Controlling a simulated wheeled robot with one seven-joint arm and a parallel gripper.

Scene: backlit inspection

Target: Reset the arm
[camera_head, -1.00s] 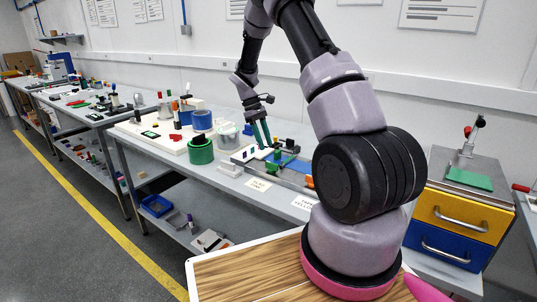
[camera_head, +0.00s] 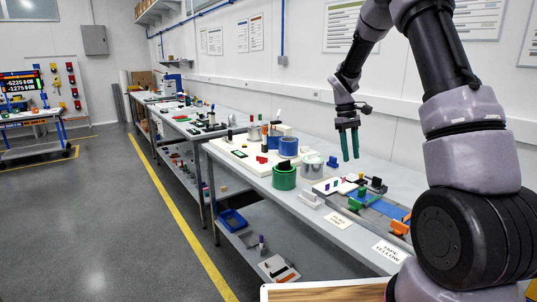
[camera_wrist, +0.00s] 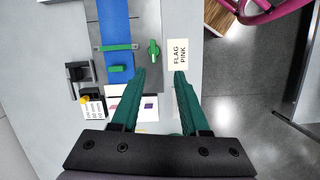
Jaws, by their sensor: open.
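My gripper (camera_head: 348,145) hangs above the workbench (camera_head: 318,222), with its two green fingers pointing down, apart and empty. In the wrist view my gripper (camera_wrist: 160,80) shows open, with bench surface and part of a white card between and below the fingers. Below it on the bench are a blue strip (camera_wrist: 116,28), a green knob (camera_wrist: 154,50) and a label reading "FLAG PINK" (camera_wrist: 179,56). My arm covers the right part of the head view.
A green tape roll (camera_head: 284,178), a blue roll (camera_head: 288,147) and a clear container (camera_head: 311,164) stand left of my gripper. A blue bin (camera_head: 232,220) is on the lower shelf. Open floor (camera_head: 100,220) lies left of the yellow line.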

